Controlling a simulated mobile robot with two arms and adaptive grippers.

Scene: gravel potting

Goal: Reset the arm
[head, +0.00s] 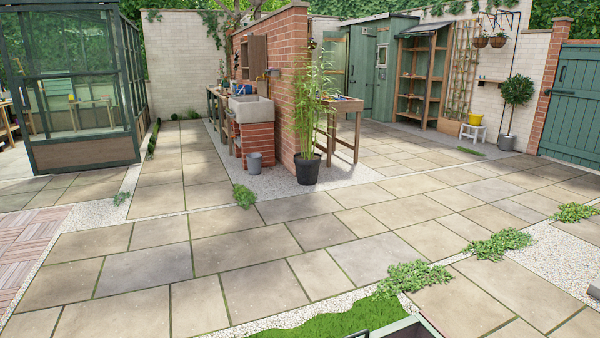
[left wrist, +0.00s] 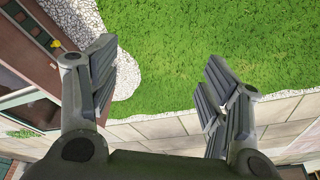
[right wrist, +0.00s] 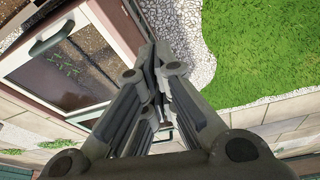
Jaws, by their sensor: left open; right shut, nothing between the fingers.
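My left gripper (left wrist: 162,88) shows in the left wrist view with its two fingers wide apart and nothing between them. Grass and paving lie below it. My right gripper (right wrist: 158,85) shows in the right wrist view with its fingers together and nothing held. Below it are a framed glass panel (right wrist: 62,75) with a dark handle, white gravel and grass. Neither gripper shows in the head view.
In the head view, wide paving (head: 250,260) lies open ahead. A potted bamboo (head: 308,168) stands by a brick wall with a sink (head: 250,110). A greenhouse (head: 75,90) stands at the left. Low green plants (head: 412,277) grow between slabs at the right.

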